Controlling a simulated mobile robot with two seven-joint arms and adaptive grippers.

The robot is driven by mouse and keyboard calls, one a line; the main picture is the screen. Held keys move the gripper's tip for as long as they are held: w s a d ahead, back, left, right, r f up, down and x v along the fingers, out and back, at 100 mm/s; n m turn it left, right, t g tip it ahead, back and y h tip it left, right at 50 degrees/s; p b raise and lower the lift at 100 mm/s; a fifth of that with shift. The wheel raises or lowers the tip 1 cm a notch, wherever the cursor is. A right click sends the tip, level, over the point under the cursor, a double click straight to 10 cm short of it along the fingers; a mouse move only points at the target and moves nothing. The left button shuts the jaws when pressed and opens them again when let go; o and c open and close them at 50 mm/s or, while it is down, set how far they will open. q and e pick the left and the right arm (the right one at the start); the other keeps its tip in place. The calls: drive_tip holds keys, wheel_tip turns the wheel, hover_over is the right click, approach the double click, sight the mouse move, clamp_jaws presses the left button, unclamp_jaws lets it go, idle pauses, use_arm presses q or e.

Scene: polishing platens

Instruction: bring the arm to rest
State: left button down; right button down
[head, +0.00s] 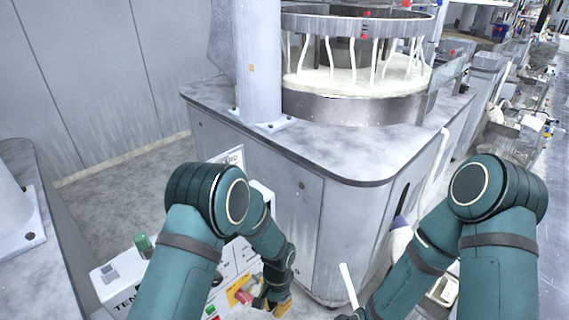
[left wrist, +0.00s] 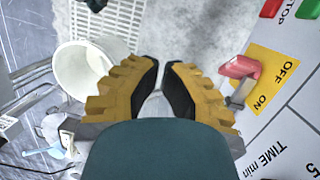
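My left gripper (head: 275,303) hangs low in front of the control panel at the bottom of the head view. In the left wrist view its yellow fingers with black pads (left wrist: 163,68) have a narrow gap between the tips and hold nothing. A red-handled switch (left wrist: 240,68) on a yellow OFF/ON plate (left wrist: 272,78) is to the right of the fingers, apart from them. The switch also shows in the head view (head: 244,296). My right arm reaches down at the right; its gripper is mostly cut off by the bottom edge, near a white stick (head: 348,285).
A large grey machine (head: 310,225) with a round platen tub (head: 355,105) stands ahead. A green knob (head: 143,243) sits on the panel box at lower left. A white bucket (left wrist: 88,68) and a white grate (left wrist: 105,22) lie beyond the left gripper. Grey floor is open at left.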

use_arm(q)
drive_tip(key=s+a+r+n+t+h, duration=0.1)
drive_tip(key=s+a+n+t+h, duration=0.3)
drive_tip(key=s+a+n, duration=0.3)
drive_tip(key=s+n, duration=0.2)
drive_tip(key=s, duration=0.2)
drive_tip(key=shift+s+a+r+n, duration=0.15)
drive_tip(key=shift+s+a+n, duration=0.05)
drive_tip(key=shift+s+n, duration=0.15)
idle(0.5)
